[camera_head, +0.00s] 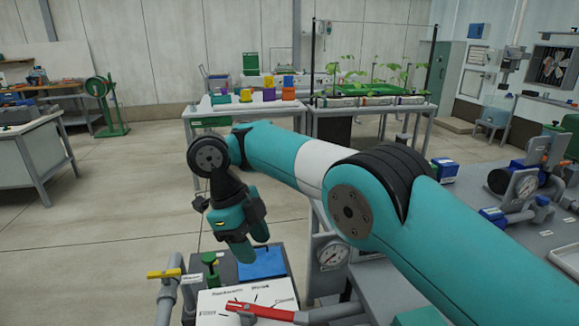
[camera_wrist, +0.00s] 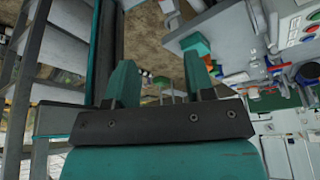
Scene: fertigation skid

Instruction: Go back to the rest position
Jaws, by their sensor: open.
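My gripper (camera_head: 248,240) hangs from the bent wrist of my teal arm, above the skid at the lower middle of the head view. Its fingers point downward and look empty. In the wrist view my gripper (camera_wrist: 160,82) shows two teal fingers standing well apart, with nothing between them. Below it in the head view is a white labelled panel (camera_head: 222,303) with a red lever handle (camera_head: 262,312). I cannot tell the exact height of the fingers above the panel.
A pressure gauge (camera_head: 333,254) is to the right. A blue-and-grey pump (camera_head: 518,180) stands far right.

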